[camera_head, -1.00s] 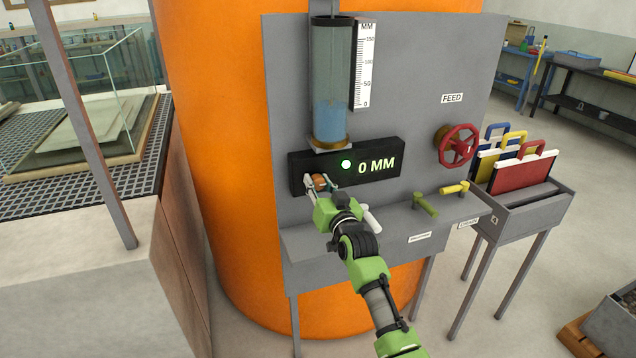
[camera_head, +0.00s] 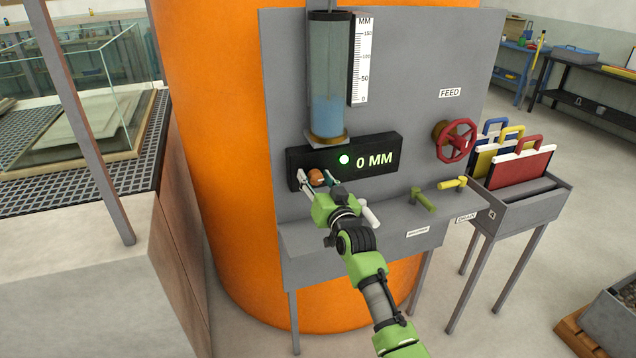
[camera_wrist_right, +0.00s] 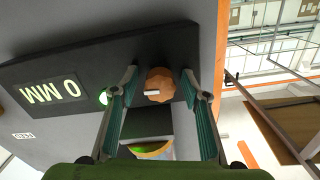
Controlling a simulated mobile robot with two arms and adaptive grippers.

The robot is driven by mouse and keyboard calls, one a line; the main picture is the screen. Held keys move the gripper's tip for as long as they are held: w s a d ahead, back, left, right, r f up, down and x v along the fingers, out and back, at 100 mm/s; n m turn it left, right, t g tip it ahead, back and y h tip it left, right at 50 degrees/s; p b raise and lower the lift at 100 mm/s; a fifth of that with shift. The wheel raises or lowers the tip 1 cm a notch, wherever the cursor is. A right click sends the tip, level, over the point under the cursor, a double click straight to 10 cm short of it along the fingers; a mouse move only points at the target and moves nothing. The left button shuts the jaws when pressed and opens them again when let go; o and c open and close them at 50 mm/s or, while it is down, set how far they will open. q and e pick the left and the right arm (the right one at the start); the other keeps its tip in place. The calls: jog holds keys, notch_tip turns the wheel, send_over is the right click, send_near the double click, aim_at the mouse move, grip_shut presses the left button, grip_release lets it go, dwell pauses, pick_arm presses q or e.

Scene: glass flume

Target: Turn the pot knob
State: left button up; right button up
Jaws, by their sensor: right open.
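The pot knob (camera_head: 317,176) is a small orange-brown scalloped knob on the lower left of the black display box (camera_head: 379,141). In the right wrist view the knob (camera_wrist_right: 160,80) faces me, with a short white mark (camera_wrist_right: 151,92) pointing left. My right gripper (camera_head: 318,179) is open, with one finger on each side of the knob. In the wrist view its fingertips (camera_wrist_right: 158,76) show gaps to the knob on both sides. How deep the fingers reach is hard to tell. The display reads 0 MM beside a lit green lamp (camera_head: 344,160). My left gripper is not in view.
A water cylinder (camera_head: 328,75) stands above the box. To the right are a red FEED wheel (camera_head: 457,140), a green handle (camera_head: 422,199) and a yellow handle (camera_head: 452,183). A white handle (camera_head: 369,214) is close to my right wrist. A grey ledge (camera_head: 330,245) lies below.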

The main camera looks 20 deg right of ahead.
jog(key=s, duration=1.2)
jog(key=shift+d, duration=0.2)
jog(key=shift+f, duration=0.1)
notch_tip(320, 180, down, 20)
jog(key=s+a+n+g, duration=0.1)
jog(key=s+a+g, duration=0.1)
jog(key=s+g, duration=0.15)
jog(key=s+f+g, duration=0.2)
jog(key=s+f, duration=0.2)
jog(key=f, duration=0.4)
jog(key=s+f+n+g+b, duration=0.1)
jog(key=s+f, duration=0.3)
jog(key=f, duration=0.3)
jog(key=s+f+g, duration=0.2)
jog(key=s+f, duration=0.1)
jog(key=f, duration=0.5)
jog(key=s+f+n+g, duration=0.1)
jog(key=s+f+g, duration=0.1)
jog(key=s+f, duration=0.6)
jog(key=s+d+f+n+g, duration=0.1)
jog(key=s+f+g, duration=0.2)
jog(key=s+f, duration=0.5)
jog(key=s+d+f+g+b, duration=0.1)
jog(key=s+f+g, duration=0.2)
jog(key=s, duration=2.5)
notch_tip(320, 180, down, 5)
jog(key=shift+d+r+n+h, duration=0.1)
jog(key=shift+d+n+h, duration=0.2)
jog(key=shift+n, duration=0.1)
